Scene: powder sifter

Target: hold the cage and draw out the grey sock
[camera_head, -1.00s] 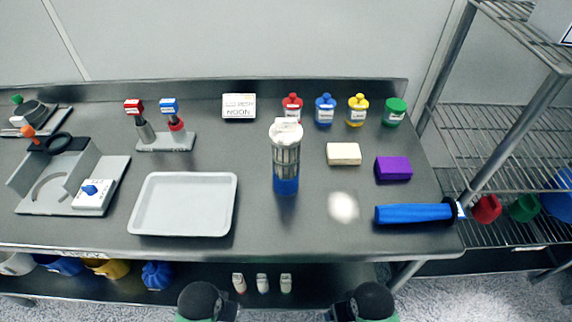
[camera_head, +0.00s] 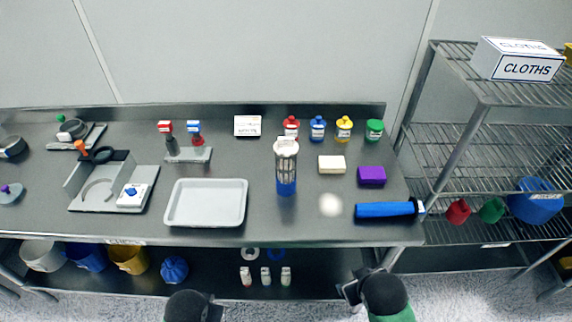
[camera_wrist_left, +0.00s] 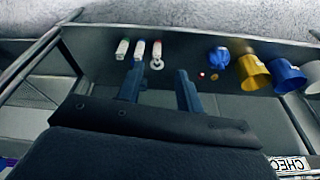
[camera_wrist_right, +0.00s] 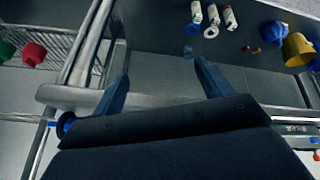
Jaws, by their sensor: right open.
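The cage (camera_head: 280,168) stands upright on the table in the head view, a barred metal cylinder with a blue lower part. A pale grey-white sock (camera_head: 286,147) shows at its top and seems to run down inside the bars; its lower end is hidden. My left gripper (camera_wrist_left: 160,70) is open and empty in the left wrist view, its fingers apart. My right gripper (camera_wrist_right: 160,70) is open and empty in the right wrist view. Both arms are at the bottom of the head view, in front of the table and well away from the cage.
A white tray (camera_head: 170,216) lies left of the cage. A pale powder patch (camera_head: 331,205), a blue cylinder (camera_head: 385,210), a cream block (camera_head: 331,164) and a purple block (camera_head: 371,176) lie to its right. Small jars (camera_head: 317,130) stand behind. A wire shelf (camera_head: 480,95) is at right.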

